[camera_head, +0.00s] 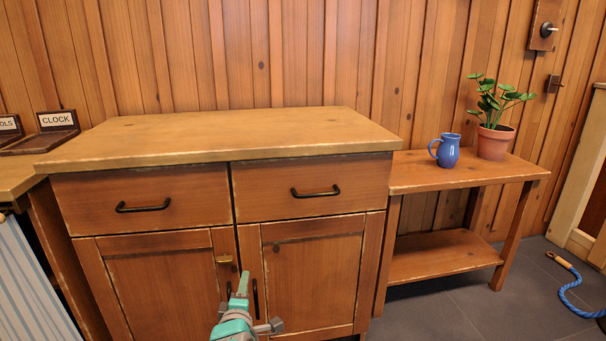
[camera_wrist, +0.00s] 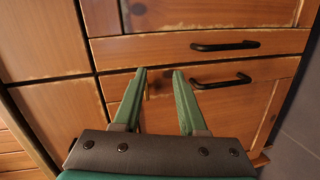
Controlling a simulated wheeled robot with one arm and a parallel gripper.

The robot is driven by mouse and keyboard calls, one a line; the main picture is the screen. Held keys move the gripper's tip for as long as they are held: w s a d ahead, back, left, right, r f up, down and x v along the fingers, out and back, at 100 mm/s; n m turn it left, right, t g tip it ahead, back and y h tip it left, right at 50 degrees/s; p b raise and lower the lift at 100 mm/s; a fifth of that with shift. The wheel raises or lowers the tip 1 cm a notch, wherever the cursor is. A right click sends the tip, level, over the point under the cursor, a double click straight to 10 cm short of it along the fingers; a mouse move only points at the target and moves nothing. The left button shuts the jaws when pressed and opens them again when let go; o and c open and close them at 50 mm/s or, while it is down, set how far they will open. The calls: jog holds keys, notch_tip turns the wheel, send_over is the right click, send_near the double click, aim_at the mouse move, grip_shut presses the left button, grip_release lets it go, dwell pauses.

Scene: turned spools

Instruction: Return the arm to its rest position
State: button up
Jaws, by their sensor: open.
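My gripper (camera_head: 240,292) shows at the bottom of the head view, in front of the wooden cabinet's doors (camera_head: 312,275). In the wrist view its two green fingers (camera_wrist: 159,73) are spread apart with nothing between them. The wooden cabinet fronts (camera_wrist: 190,18) and black handles (camera_wrist: 225,46) show beyond the fingertips, apart from them as far as I can tell. The rest of my arm is mostly out of view.
The cabinet top (camera_head: 230,130) is bare. At right, a low side table (camera_head: 415,180) bears a blue mug (camera_head: 446,151) and a potted plant (camera_head: 494,142). A blue rope (camera_head: 570,290) lies on the floor. At left is a CLOCK tray (camera_head: 56,122).

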jog(key=s+d+m+g+h+p, duration=0.15)
jog(key=s+d+m+g, duration=0.3)
jog(key=d, duration=0.55)
jog(key=s+d+m+g+h+p, duration=0.15)
jog(key=s+d+m+g, duration=0.35)
jog(key=d, duration=0.5)
jog(key=s+d+r+m+g, duration=0.2)
jog(key=s+d, duration=0.2)
jog(key=s, duration=0.5)
jog(key=s+d+r+m+g, duration=0.3)
jog(key=s+d, duration=0.1)
jog(key=s, duration=0.5)
jog(key=s+d+r+m+g+y+p, duration=0.1)
jog(key=s+d+r+m+g, duration=0.2)
jog(key=s, duration=0.7)
jog(key=shift+d, duration=0.65)
